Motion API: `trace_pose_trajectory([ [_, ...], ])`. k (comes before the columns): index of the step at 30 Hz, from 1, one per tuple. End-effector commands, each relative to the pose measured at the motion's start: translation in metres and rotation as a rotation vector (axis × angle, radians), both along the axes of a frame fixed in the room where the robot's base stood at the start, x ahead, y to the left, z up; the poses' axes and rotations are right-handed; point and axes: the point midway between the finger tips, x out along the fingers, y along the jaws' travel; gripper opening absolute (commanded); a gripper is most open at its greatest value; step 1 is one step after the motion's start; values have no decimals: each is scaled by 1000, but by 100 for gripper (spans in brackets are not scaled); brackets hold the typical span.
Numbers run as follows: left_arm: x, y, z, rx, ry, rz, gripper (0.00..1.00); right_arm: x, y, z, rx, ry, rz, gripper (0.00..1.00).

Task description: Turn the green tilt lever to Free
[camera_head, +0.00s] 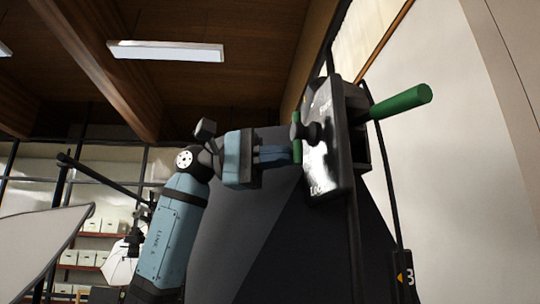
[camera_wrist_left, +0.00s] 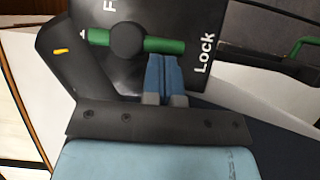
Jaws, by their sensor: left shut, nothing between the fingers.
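The green tilt lever (camera_wrist_left: 165,46) is a bar through a round black hub on a black plate (camera_wrist_left: 190,75). In the left wrist view its right end points toward the word "Lock"; a partly cut-off word starting with "F" stands at the upper left. My right gripper is out of view.
A thick green handle (camera_head: 402,102) sticks out to the right behind the plate. A large dark panel (camera_head: 265,240) lies below. Shelves with boxes (camera_head: 85,258) stand at the far left. A pale wall (camera_head: 450,150) is on the right.

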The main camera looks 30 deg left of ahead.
Motion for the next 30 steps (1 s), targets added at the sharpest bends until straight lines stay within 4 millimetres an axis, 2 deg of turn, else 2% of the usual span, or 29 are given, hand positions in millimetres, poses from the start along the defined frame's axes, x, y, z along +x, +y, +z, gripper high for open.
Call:
trace_pose_trajectory([
  [13, -1, -1, -1, -9, 7, 0, 0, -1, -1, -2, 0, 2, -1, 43],
  [30, -3, 2, -5, -148, 143, 0, 0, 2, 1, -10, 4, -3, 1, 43],
])
